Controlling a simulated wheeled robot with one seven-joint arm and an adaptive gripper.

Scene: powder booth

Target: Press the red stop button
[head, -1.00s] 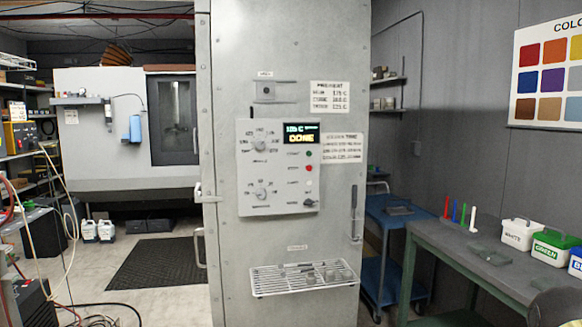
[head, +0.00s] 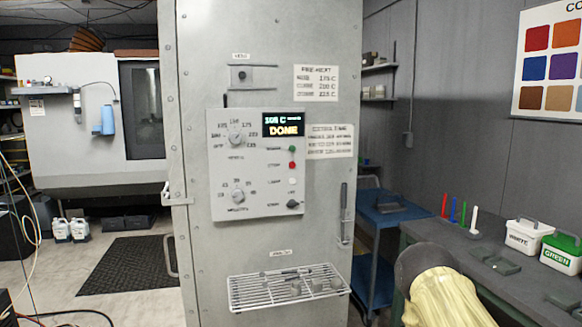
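The red stop button (head: 292,165) is a small round button on the light grey control panel (head: 222,195) of the tall grey cabinet. A green button (head: 292,149) is just above it and a white one (head: 292,181) below it. The panel's display (head: 283,125) reads "DONE" under a temperature line that is hard to read. Two dials are on the panel's left side. Nothing covers the red button. My gripper is not seen; a rounded grey and cream part, likely of my arm, shows at the bottom right, well apart from the panel.
A wire rack (head: 290,290) with small parts juts from the cabinet below the panel. A vertical handle (head: 344,212) is at the cabinet's right. A green-legged workbench with white (head: 526,238) and green-labelled tubs (head: 561,252) is at right. Open floor with a dark mat (head: 130,265) is at left.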

